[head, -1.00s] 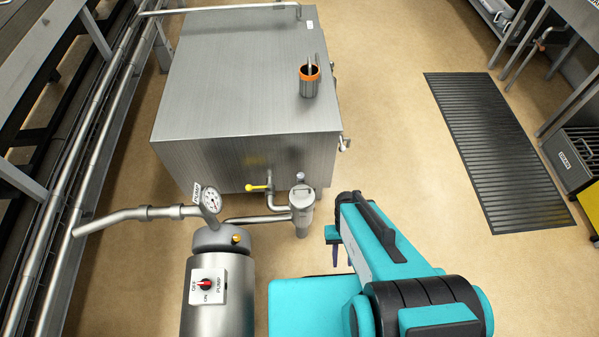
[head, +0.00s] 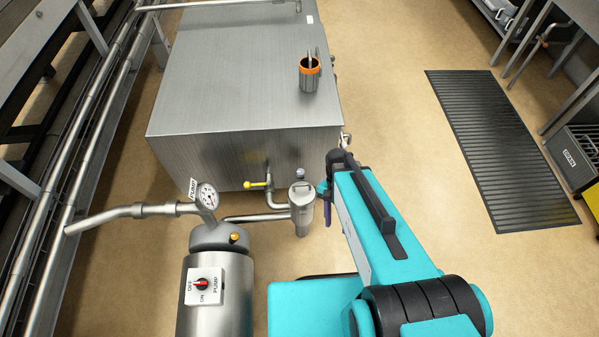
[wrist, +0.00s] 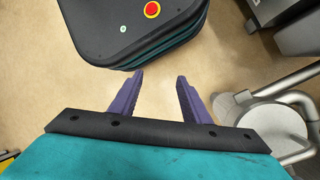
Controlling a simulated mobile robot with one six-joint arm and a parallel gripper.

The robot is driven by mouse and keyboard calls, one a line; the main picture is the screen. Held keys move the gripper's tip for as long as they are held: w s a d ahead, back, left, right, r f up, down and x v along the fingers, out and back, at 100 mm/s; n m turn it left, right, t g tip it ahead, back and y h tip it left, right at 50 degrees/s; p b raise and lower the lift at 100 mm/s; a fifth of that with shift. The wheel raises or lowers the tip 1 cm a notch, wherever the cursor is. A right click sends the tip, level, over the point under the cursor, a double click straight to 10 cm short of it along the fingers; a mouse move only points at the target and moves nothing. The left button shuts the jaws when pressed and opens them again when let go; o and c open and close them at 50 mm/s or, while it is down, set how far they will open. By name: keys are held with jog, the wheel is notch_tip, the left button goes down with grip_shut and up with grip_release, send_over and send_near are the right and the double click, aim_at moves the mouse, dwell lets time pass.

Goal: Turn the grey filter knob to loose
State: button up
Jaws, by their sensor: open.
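The grey filter (head: 302,207) is a small upright canister on the pipe in front of the steel tank, with a grey round top (head: 302,188). A small knob-like piece (head: 300,173) shows just behind that top; I cannot tell which part is the filter knob, and no setting mark is readable. In the wrist view the filter's round grey top (wrist: 275,117) is at the right, partly hidden by my gripper. My gripper (wrist: 157,84) is open and empty, its purple fingers apart. In the head view my gripper (head: 324,202) is just right of the filter, not holding it.
A yellow-handled valve (head: 254,185) is left of the filter. A pump cylinder (head: 216,300) with a gauge (head: 207,196) and a red switch (head: 202,284) stands at front left. The steel tank (head: 240,150) is behind. Open floor lies right, with a black mat (head: 495,140).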

jog(key=w+a+r+m+t+b, duration=0.1)
jog(key=w+a+r+b, duration=0.2)
jog(key=w, duration=0.4)
jog(key=w+a+r+m+t+b, duration=0.1)
jog(key=w+a+r+t+b, duration=0.2)
jog(key=w, duration=0.4)
notch_tip(320, 180, up, 10)
jog(key=t+b, duration=0.1)
jog(key=b, duration=0.6)
send_over(300, 172)
jog(key=shift+w+n, duration=0.1)
jog(key=shift+n, duration=0.2)
jog(key=shift+f, duration=0.2)
notch_tip(300, 172, down, 14)
jog(key=b, duration=0.3)
jog(key=shift+r, duration=0.2)
